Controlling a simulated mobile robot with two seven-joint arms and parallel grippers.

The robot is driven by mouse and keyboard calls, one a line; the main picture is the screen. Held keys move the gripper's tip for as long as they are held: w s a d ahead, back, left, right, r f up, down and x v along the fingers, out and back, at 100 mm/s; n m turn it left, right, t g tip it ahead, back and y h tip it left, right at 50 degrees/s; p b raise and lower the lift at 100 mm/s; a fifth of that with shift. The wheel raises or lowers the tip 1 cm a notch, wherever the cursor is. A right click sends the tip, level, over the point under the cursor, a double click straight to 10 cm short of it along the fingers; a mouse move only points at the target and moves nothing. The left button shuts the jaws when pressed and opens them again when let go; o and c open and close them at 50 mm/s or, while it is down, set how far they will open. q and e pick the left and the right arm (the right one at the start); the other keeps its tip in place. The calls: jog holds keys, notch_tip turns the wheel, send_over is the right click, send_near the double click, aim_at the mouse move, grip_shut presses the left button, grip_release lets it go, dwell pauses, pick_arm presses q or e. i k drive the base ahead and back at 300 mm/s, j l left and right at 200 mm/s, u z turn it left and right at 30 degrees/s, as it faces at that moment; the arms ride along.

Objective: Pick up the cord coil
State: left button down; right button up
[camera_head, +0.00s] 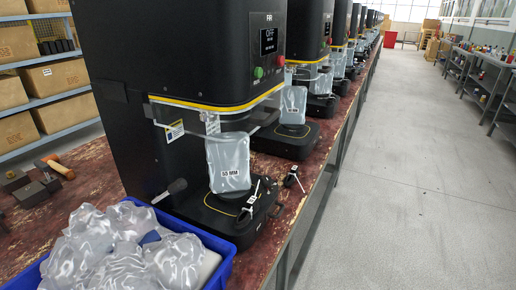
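A small black bundle with a pale tag (292,177) lies on the red worn bench top, near its right edge, just right of the nearest machine's base. It looks like the cord coil, but it is too small to be sure. Nothing touches it from above. Neither of my grippers is in view.
The nearest black seamer (150,60) holds a clear "50 MM" package (229,162); a white tagged item (251,199) is on its base. A blue bin (222,262) of clear packages stands in front. A hammer (60,168) and dark blocks lie left. The right aisle is clear.

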aim_at(295, 173)
jog(key=i+l+u, duration=0.6)
jog(key=l+u, duration=0.25)
jog(key=i+l+u, duration=0.15)
jog(key=l+u, duration=0.25)
jog(key=l, duration=0.2)
jog(key=i+l+u, duration=0.1)
jog(key=l+u, duration=0.35)
jog(key=l, duration=0.2)
jog(key=l+u, duration=0.4)
jog(key=l, duration=0.2)
jog(key=k+l+u, duration=0.1)
jog(key=l+u, duration=0.35)
jog(key=l, duration=0.2)
